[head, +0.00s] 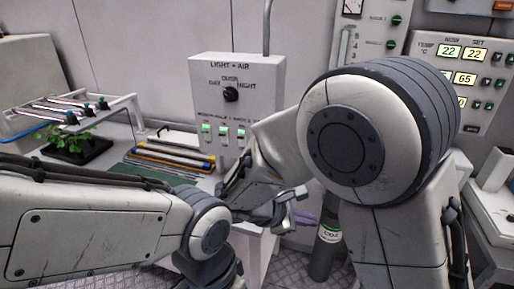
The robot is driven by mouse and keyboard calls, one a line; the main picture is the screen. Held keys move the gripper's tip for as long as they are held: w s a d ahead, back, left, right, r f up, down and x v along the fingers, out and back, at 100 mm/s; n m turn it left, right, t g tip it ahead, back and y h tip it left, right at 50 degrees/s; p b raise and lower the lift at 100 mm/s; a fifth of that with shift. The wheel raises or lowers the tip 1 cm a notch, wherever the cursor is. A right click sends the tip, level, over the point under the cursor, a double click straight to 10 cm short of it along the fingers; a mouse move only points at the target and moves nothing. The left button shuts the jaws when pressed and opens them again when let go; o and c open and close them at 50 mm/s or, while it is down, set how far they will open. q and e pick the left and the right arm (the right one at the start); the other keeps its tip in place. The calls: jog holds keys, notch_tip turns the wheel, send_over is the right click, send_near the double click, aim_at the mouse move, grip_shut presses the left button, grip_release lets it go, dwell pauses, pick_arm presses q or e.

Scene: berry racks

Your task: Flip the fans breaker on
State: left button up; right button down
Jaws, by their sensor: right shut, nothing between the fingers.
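The white control box (199,85) marked "LIGHT + AIR" is on the wall at upper centre. The small labels are too blurred to tell which breaker is the fans one, and my right arm covers the box's lower right. My right gripper (288,208) is below and to the right of the box, shut and empty, apart from the breakers.
A plant tray (66,158) and a rack (92,113) with tubes stand at left. Several rods (170,158) lie on the bench below the box. A gauge panel (463,78) is at right. A dark cylinder (325,250) stands below my right arm.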

jog(key=w+a+n+t+h+p, duration=0.1)
jog(key=w+a+n+t, duration=0.25)
jog(key=w, duration=0.35)
jog(key=w+a+n+t+p, duration=0.1)
jog(key=w+a+n+t, duration=0.2)
jog(key=w+n+t, duration=0.35)
jog(key=w+a+f+n+t+y, duration=0.2)
jog(key=w+a+n+t+y, duration=0.2)
jog(key=a, duration=0.4)
jog(key=shift+w+a+f+n+p, duration=0.3)
jog(key=shift+w+n+p, duration=0.25)
jog(key=shift+w, duration=0.45)
jog(key=shift+w, duration=0.1)
jog(key=p+x, duration=0.3)
jog(key=x, duration=0.6)
jog(key=shift+w, duration=0.4)
jog(key=shift+r+y, duration=0.2)
jog(key=shift+y, duration=0.1)
